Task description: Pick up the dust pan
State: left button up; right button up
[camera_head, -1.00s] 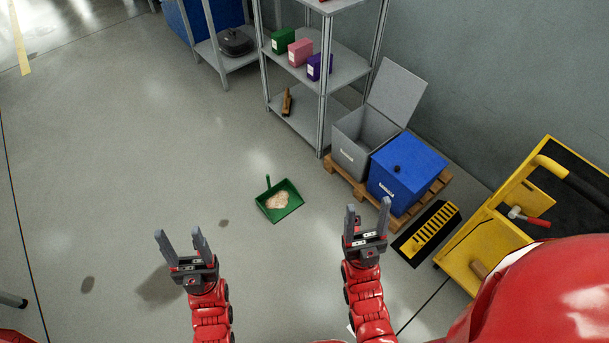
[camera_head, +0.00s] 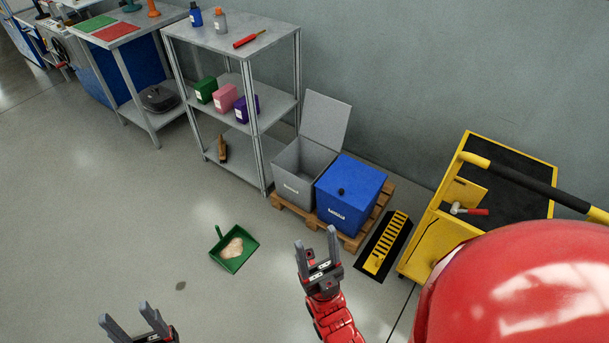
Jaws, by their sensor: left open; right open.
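The green dust pan (camera_head: 242,262) lies on the grey floor near the middle of the head view. It holds a pale, sandy heap (camera_head: 232,248), and its short green handle (camera_head: 218,232) points to the far left. My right gripper (camera_head: 315,247) is open and empty, to the right of the dust pan in the picture and apart from it. My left gripper (camera_head: 128,318) is open and empty at the bottom left, nearer to me than the pan. The lower part of my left gripper is cut off by the frame edge.
A metal shelf (camera_head: 228,135) with boxes and a brush (camera_head: 222,148) stands behind the pan. A grey open bin (camera_head: 297,180) and a blue bin (camera_head: 345,205) stand on a wooden pallet (camera_head: 378,208). A yellow cart (camera_head: 445,222) is at right.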

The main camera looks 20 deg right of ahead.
aim_at(232, 250)
jog(key=i+j+u, duration=0.1)
jog(key=i+u, duration=0.25)
jog(key=i, duration=1.2)
